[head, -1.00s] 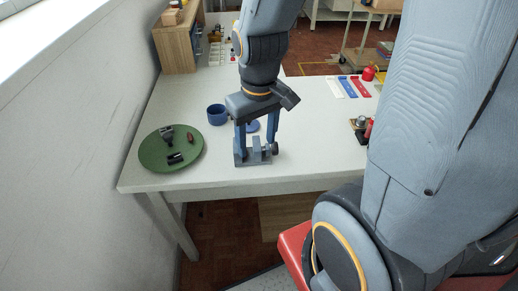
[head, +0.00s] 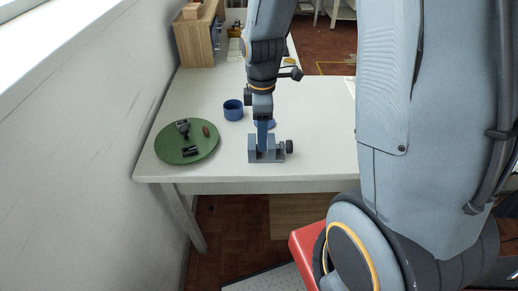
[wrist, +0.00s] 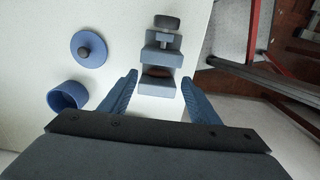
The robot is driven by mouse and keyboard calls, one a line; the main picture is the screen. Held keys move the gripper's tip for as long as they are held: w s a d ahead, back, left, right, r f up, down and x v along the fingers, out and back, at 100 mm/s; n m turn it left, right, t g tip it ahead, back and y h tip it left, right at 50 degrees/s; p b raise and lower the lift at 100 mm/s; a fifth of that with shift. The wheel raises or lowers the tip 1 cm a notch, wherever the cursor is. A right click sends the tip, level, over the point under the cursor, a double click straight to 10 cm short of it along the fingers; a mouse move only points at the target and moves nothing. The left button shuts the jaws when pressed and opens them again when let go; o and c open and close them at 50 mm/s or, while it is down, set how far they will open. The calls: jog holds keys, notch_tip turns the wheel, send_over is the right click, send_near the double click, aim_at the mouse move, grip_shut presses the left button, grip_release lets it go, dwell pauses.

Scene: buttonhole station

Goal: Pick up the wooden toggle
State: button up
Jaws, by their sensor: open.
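A small brown piece (wrist: 157,71), possibly the wooden toggle, sits between the jaws of a grey vise (wrist: 160,58) in the wrist view. The vise (head: 266,156) stands near the table's front edge in the head view, where the brown piece cannot be made out. My gripper (wrist: 158,79) is open and empty, with one finger on each side of the vise's near end. In the head view my gripper (head: 263,146) points down at the vise, its fingers overlapping. A reddish-brown oval piece (head: 206,131) lies on the green plate (head: 172,152); I cannot tell if it is a toggle.
Dark parts (head: 190,151) also lie on the plate, left of the vise. A blue cup (head: 233,110) and a blue disc with a dark knob (wrist: 90,49) stand behind and left of the vise. A wooden box (head: 200,38) is at the back left. The table's front edge is close.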

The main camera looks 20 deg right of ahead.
jog(key=shift+f+p, duration=0.6)
jog(key=shift+f, duration=1.85)
jog(key=c, duration=1.1)
jog(key=shift+r, duration=0.1)
jog(key=shift+c, duration=0.2)
jog(key=shift+d+r+b, duration=0.2)
jog(key=shift+r+b, duration=0.1)
jog(key=shift+b, duration=0.1)
notch_tip(320, 180, up, 6)
jog(key=b, duration=0.1)
jog(key=s+d+b, duration=0.2)
jog(key=s+d, duration=0.1)
jog(key=d, duration=0.6)
jog(key=s+d+b, duration=0.1)
jog(key=s+d, duration=0.2)
jog(key=d, duration=0.6)
jog(key=shift+d+b, duration=0.35)
jog(key=shift+b, duration=0.05)
jog(key=shift+r, duration=0.15)
